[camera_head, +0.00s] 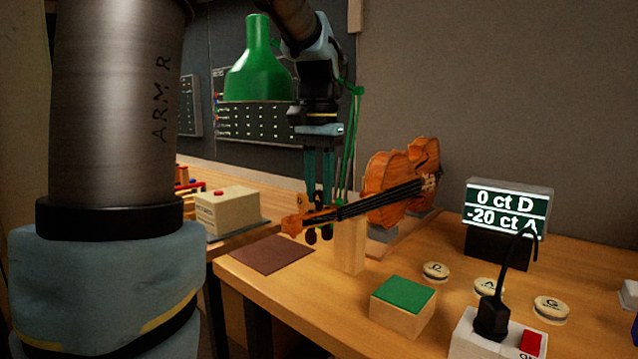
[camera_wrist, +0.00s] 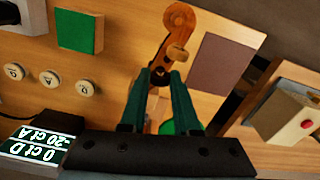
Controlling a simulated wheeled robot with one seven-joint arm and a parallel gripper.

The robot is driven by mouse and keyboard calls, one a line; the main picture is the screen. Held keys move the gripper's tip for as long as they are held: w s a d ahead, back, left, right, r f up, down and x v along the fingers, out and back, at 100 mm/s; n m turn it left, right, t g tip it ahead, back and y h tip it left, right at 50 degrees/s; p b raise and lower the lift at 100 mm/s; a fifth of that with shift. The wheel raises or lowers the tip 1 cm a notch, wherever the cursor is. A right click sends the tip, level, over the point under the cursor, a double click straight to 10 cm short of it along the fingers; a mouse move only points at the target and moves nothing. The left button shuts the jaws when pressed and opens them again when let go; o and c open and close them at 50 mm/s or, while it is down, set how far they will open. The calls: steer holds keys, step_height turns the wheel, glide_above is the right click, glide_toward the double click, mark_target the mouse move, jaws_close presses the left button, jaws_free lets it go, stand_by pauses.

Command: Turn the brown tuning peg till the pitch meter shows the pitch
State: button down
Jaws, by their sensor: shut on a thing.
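The violin (camera_head: 395,185) rests on its supports, with its scroll and pegbox (camera_head: 300,222) toward the left. My gripper (camera_head: 318,201) comes down from above and is shut on a tuning peg at the pegbox. In the wrist view the fingertips (camera_wrist: 160,76) meet at the pegbox below the scroll (camera_wrist: 179,17). A light brown peg (camera_wrist: 178,53) shows just past them. Dark pegs (camera_head: 311,236) hang below the pegbox. The pitch meter (camera_head: 506,210) reads "0 ct D" and "-20 ct A".
Round buttons marked D (camera_head: 435,271), A (camera_head: 488,285) and G (camera_head: 551,308) lie on the bench. A green-topped block (camera_head: 404,295) and a power box with a red switch (camera_head: 531,342) stand in front. A green lamp (camera_head: 257,70) hangs beside my arm. A brown mat (camera_head: 265,254) lies left.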

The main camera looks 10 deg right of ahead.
steer(key=shift+n, duration=0.4)
steer(key=c, duration=0.6)
jaws_free()
steer(key=shift+c, duration=0.2)
step_height(320, 180, up, 11)
steer(key=shift+f, duration=0.1)
stand_by(1.1)
